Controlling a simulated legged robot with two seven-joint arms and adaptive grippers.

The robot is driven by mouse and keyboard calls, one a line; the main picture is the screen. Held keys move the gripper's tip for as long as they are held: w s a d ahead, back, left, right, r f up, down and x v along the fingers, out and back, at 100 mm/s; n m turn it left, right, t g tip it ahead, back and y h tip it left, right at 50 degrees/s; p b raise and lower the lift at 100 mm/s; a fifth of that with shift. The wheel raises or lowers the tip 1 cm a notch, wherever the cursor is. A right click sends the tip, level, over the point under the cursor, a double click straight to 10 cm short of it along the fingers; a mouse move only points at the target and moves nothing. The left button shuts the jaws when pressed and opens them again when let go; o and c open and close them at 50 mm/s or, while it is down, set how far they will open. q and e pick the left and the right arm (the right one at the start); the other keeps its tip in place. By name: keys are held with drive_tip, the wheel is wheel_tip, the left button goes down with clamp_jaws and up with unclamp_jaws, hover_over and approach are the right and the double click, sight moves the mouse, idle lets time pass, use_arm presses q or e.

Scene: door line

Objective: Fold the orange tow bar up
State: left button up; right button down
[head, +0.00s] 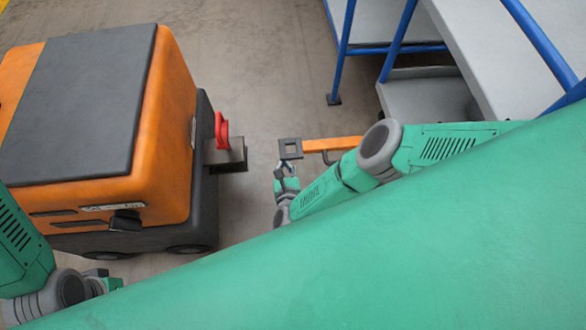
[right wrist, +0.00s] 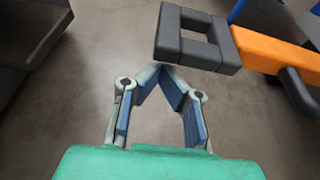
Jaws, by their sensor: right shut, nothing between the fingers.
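The orange tow bar (head: 335,143) sticks out to the left from near the blue-framed cart, roughly level. Its end is a dark square eye (head: 283,149), and a dark curved handle (head: 327,157) sits under the bar. In the right wrist view the bar (right wrist: 268,50) runs off to the right, with the eye (right wrist: 171,34) at top centre. My right gripper (head: 288,170) is just below the eye in the head view. Its fingertips (right wrist: 163,68) meet, empty, by the eye's near edge; I cannot tell whether they touch it. My left gripper (head: 101,281) shows only partly at the lower left.
An orange and black tug (head: 165,125) stands on the left, with a hitch plate (head: 227,157) and red handle (head: 222,131) facing the bar. A cart with blue posts (head: 343,50) and grey shelves (head: 425,97) stands upper right. Bare floor lies between them.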

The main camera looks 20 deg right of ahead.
use_arm(q)
drive_tip(key=shift+s+f, duration=0.15)
drive_tip(key=shift+s, duration=0.1)
use_arm(e)
drive_tip(key=shift+a+r, duration=0.2)
drive_tip(key=shift+r, duration=0.15)
use_arm(q)
drive_tip(key=shift+d, duration=0.1)
use_arm(e)
drive_tip(key=shift+d+r, duration=0.1)
